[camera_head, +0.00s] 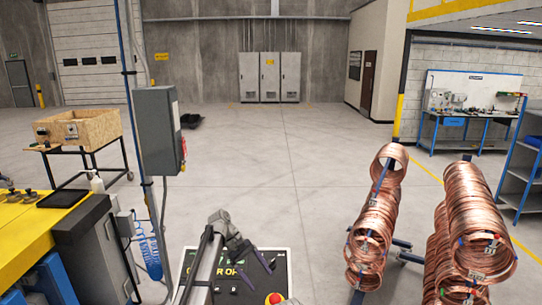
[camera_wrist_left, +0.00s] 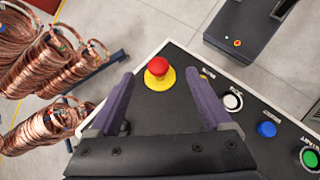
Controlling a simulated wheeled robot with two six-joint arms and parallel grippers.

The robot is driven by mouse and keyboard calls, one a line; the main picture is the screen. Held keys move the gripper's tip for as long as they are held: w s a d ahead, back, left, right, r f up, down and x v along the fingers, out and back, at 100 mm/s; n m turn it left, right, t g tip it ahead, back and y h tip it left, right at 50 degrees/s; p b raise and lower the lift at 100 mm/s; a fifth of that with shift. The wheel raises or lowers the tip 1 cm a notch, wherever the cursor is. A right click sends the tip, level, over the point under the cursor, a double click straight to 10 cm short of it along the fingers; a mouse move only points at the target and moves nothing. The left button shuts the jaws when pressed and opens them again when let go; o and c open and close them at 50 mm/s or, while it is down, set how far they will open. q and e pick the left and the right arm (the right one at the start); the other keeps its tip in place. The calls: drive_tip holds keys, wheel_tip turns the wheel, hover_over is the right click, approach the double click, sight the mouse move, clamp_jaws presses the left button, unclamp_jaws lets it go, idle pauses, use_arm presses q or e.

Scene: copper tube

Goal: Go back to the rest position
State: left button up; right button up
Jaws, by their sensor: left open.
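My left gripper (camera_head: 262,272) is at the bottom centre of the head view, over a control panel (camera_head: 280,262) with a black face and white edge. In the left wrist view the two dark purple fingers of the left gripper (camera_wrist_left: 158,82) stand apart with nothing held between them. A red mushroom button (camera_wrist_left: 157,66) on a yellow base shows between and beyond the fingertips. A white button (camera_wrist_left: 233,102), a blue button (camera_wrist_left: 266,130) and a green button (camera_wrist_left: 310,158) lie to the right. My right gripper is not in view.
Copper coils (camera_head: 376,225) hang on a rack at the right, with more coils (camera_head: 475,225) beside them. A grey box on a post (camera_head: 157,130) and a yellow-topped bench (camera_head: 40,225) stand at the left. The floor (camera_head: 285,180) beyond the panel is clear.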

use_arm(q)
drive_tip(key=s+f+m+t+y+b, duration=0.1)
drive_tip(key=s+f+m+y+b, duration=0.3)
drive_tip(key=s+f+b, duration=0.6)
drive_tip(key=s+a+f+m+t+y+b, duration=0.1)
drive_tip(key=s+f+m+t+y+b, duration=0.1)
drive_tip(key=s+f+m+y+b, duration=0.2)
drive_tip(key=s+f+m+b, duration=0.3)
drive_tip(key=s+f+b, duration=0.4)
drive_tip(key=s+f, duration=0.5)
drive_tip(key=shift+s+a+f, duration=0.15)
drive_tip(key=shift+s+a, duration=0.15)
drive_tip(key=shift+s, duration=1.55)
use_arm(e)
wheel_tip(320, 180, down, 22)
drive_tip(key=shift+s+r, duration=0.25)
